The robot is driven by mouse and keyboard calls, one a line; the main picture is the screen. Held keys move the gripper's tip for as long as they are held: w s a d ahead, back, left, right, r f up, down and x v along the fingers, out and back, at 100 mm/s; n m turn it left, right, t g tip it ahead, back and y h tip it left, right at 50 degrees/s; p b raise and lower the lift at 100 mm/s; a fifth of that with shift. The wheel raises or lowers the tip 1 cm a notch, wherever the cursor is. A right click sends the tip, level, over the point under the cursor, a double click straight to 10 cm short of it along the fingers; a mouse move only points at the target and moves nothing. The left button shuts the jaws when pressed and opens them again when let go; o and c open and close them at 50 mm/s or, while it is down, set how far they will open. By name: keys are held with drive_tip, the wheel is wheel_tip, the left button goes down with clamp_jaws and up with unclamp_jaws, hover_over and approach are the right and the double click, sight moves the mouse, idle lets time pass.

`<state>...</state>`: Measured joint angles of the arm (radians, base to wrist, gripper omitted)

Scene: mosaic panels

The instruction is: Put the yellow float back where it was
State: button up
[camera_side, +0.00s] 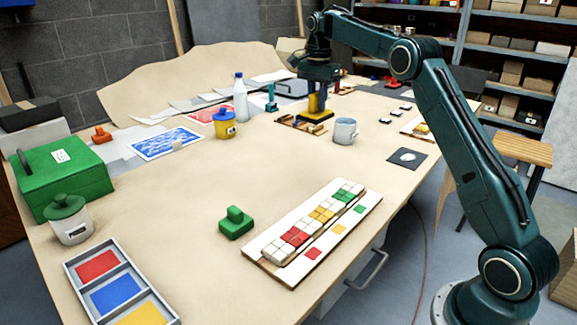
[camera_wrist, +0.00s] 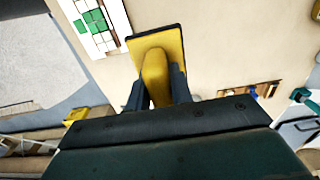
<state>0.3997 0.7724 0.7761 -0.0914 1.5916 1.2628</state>
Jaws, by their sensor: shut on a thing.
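The yellow float (camera_side: 316,115) is a flat yellow plate with a dark rim and a raised yellow handle. My gripper (camera_side: 316,97) is shut on its handle, at the back middle of the table. In the wrist view the float (camera_wrist: 134,43) hangs between my two dark fingers (camera_wrist: 157,92), plate facing away from me. A low wooden rack (camera_side: 290,123) lies close beneath and left of the float in the side view. I cannot tell whether the plate touches the rack or the table.
The table's middle is clear.

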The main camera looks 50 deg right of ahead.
drive_tip(key=shift+f, duration=0.1)
wheel_tip(320, 180, down, 20)
drive_tip(key=shift+r, duration=0.1)
idle(1.2)
drive_tip(key=o, duration=0.9)
wheel_tip(320, 180, up, 12)
idle(0.6)
idle(0.5)
